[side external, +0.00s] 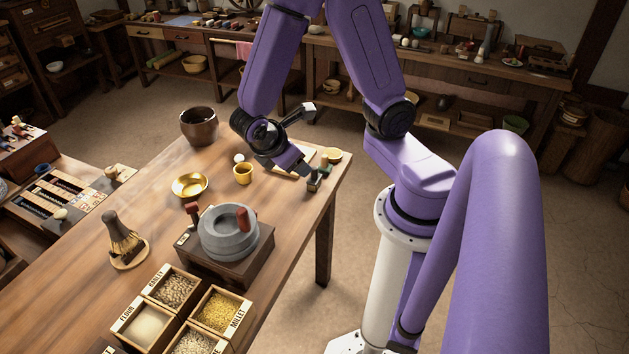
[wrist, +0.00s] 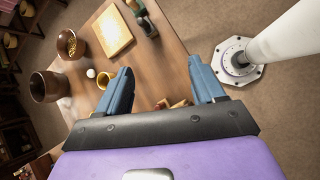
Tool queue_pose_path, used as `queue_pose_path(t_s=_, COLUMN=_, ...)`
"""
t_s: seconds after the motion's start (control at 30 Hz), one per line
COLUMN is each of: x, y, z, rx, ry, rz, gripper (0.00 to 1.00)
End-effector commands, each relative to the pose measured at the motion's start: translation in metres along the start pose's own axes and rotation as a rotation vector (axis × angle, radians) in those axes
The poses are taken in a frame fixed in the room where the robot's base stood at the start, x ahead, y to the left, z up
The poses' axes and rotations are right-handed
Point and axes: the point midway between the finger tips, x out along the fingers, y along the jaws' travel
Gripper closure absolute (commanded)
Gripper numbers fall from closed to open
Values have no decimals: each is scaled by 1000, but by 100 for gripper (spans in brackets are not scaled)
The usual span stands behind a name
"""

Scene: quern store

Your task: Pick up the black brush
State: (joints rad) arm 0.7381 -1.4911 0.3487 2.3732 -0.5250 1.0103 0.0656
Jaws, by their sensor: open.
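A stone quern (side external: 228,235) stands on a wooden block between my arm and the brush. A brown bowl (side external: 198,127), a brass bowl (side external: 189,186) and a yellow cup (side external: 243,174) stand behind it. Labelled grain boxes (side external: 146,325) are at the front.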

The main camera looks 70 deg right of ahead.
Motion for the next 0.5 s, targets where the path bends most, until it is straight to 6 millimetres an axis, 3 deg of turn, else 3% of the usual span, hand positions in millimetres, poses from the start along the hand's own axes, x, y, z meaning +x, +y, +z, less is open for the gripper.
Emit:
queue_pose_path(t_s=0.2, x=52, y=32, z=1, rx=-89, ry=-233, rz=33, gripper=32)
queue_pose_path(t_s=0.5, x=122, y=55, z=8, rx=-258, ry=-457, rz=37, gripper=32)
